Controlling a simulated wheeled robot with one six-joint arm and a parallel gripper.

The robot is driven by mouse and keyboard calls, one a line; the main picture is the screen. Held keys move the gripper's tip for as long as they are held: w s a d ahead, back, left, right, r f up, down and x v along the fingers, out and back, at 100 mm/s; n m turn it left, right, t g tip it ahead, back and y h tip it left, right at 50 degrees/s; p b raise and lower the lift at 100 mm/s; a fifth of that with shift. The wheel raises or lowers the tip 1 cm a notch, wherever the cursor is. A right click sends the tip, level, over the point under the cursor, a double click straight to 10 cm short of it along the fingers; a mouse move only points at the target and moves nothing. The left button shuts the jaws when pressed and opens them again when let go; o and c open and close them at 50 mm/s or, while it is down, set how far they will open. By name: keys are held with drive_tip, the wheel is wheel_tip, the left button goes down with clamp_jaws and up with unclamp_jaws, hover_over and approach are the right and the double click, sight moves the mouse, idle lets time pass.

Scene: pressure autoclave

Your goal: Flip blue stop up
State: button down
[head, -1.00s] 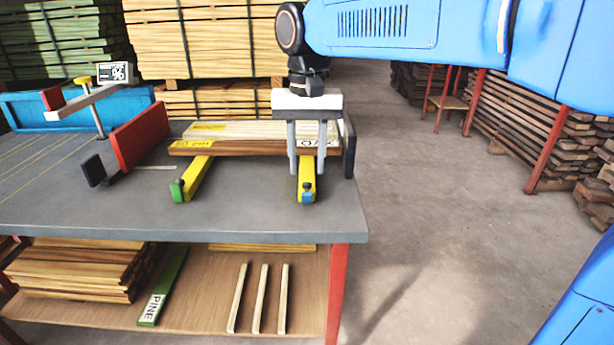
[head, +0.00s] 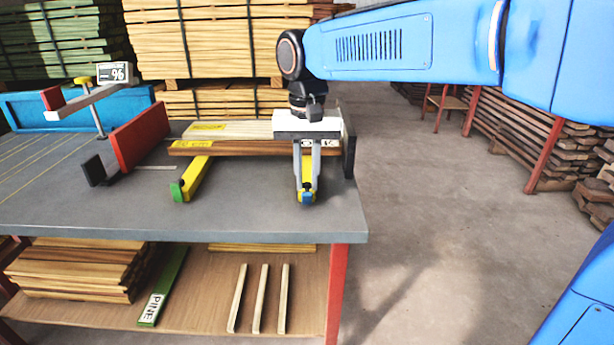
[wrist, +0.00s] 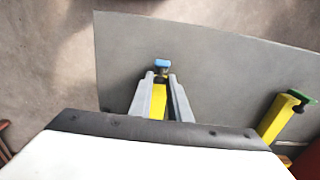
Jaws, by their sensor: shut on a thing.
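The blue stop (head: 307,198) is a small block at the front end of the right yellow rail (wrist: 158,102). It sits low, level with the rail end, and does not stand above it. My gripper (head: 307,192) points down over this rail end, and its two grey fingers have closed in on the stop. In the wrist view the fingertips (wrist: 158,77) meet at the dark knob beside the blue part (wrist: 161,63). The fingers partly hide the rail and the stop's sides.
A second yellow rail (head: 196,176) with a green stop (head: 177,191) stands to the left. Boards (head: 215,147) lie across the rails behind my gripper. A red fence (head: 140,136) is farther left. The grey tabletop (head: 240,215) is bare in front.

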drive_tip(key=shift+w, duration=0.15)
drive_tip(key=w+g, duration=0.2)
drive_tip(key=g, duration=0.1)
drive_tip(key=shift+f, duration=0.2)
drive_tip(key=shift+w+f+g, duration=0.2)
drive_tip(key=shift+w+g, duration=0.2)
drive_tip(key=shift+g, duration=0.45)
drive_tip(key=shift+w+f+g, duration=0.15)
drive_tip(key=shift+w+g, duration=0.25)
drive_tip(key=shift+g, duration=0.45)
drive_tip(key=c, duration=1.7)
unclamp_jaws()
drive_tip(key=shift+o, duration=0.2)
drive_tip(key=shift+d, duration=0.1)
